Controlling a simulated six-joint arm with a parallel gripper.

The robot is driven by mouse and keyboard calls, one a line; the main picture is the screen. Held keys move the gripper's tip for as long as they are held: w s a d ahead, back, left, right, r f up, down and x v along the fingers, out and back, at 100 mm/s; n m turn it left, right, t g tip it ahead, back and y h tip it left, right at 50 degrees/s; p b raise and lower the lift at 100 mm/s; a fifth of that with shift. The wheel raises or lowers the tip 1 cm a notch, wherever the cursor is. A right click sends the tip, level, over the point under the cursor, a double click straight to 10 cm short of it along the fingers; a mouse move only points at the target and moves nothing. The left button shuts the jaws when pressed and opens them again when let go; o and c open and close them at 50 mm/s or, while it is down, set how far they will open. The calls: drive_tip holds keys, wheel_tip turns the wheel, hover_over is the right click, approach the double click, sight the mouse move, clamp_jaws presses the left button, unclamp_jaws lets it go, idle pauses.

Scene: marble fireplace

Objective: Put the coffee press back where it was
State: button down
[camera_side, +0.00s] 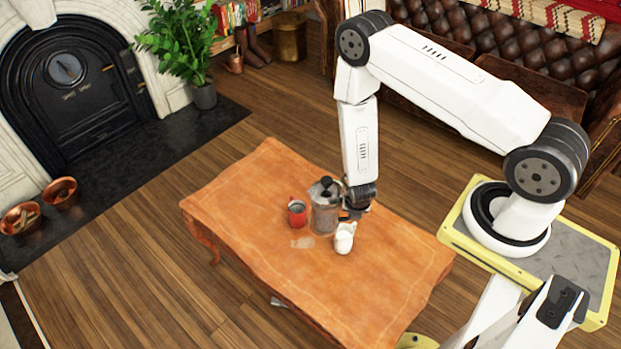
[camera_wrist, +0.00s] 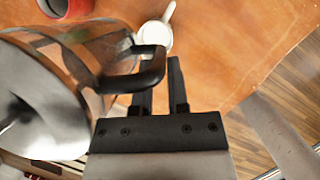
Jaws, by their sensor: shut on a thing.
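The coffee press (camera_side: 324,212) is a glass and metal pot with a dark knob on its lid. It is upright at the table's middle, between a red mug and a small white jug. In the wrist view the coffee press (camera_wrist: 95,50) fills the left side, with its black handle toward my gripper. My gripper (camera_side: 350,214) is at the handle side of the press. In the wrist view my gripper (camera_wrist: 160,85) is shut on the handle. I cannot tell whether the base of the press touches the table.
The red mug (camera_side: 297,212) stands close left of the press, and the white jug (camera_side: 344,238) close in front, to its right. A pale mark (camera_side: 302,242) shows on the wooden table (camera_side: 390,290). The table's left end and front right are clear.

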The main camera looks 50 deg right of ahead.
drive_tip(key=s+a+n, duration=0.1)
drive_tip(key=s+a, duration=0.5)
drive_tip(key=a, duration=0.5)
drive_tip(key=shift+s+r+n+t, duration=0.3)
drive_tip(key=shift+r+n, duration=0.1)
drive_tip(key=shift+r, duration=0.05)
drive_tip(key=shift+w, duration=0.1)
drive_tip(key=w+a+f, duration=0.1)
drive_tip(key=w+f, duration=0.8)
drive_tip(key=w, duration=0.4)
drive_tip(key=shift+w+a+f, duration=0.2)
drive_tip(key=shift+w+f, duration=0.05)
drive_tip(key=shift+f, duration=0.1)
